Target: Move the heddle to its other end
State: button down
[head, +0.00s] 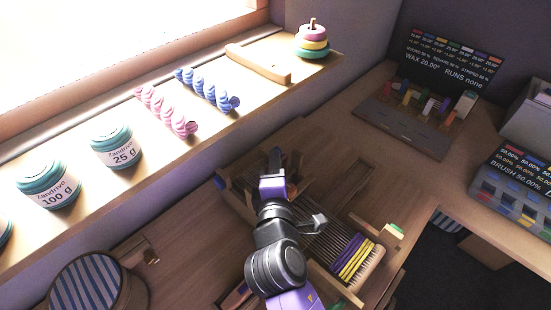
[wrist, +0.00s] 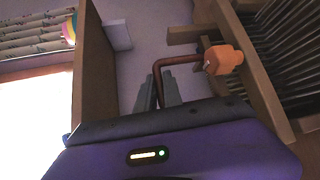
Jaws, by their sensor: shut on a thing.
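The loom (head: 345,205) stands on the desk, a wooden frame with dark warp threads and a yellow and purple woven band at its near right end. My gripper (head: 275,160) is at the loom's far left end. In the wrist view its grey fingers (wrist: 160,92) are shut on a brown bent handle (wrist: 182,59). The handle runs to an orange knob (wrist: 223,60) at a wooden bar beside the dark slats or threads (wrist: 285,50). This appears to be the heddle's lever. My arm hides much of the heddle in the head view.
A windowsill with jars (head: 113,147), yarn skeins (head: 207,89) and stacked rings (head: 312,40) runs along the left and back. A striped round basket (head: 93,285) is at lower left. A peg board (head: 420,115) and a brush box (head: 515,190) stand at right.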

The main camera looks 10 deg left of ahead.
notch_tip(320, 180, down, 3)
jog(key=shift+f+b, duration=0.2)
jog(key=shift+b, duration=0.3)
jog(key=shift+s, duration=0.1)
jog(key=c, duration=1.5)
grip_release()
jog(key=shift+f, duration=0.1)
jog(key=s, duration=0.2)
jog(key=s+r, duration=0.1)
jog(key=s, duration=0.4)
jog(key=shift+s+d+r, duration=0.2)
jog(key=shift+s+d, duration=0.1)
jog(key=shift+d, duration=0.1)
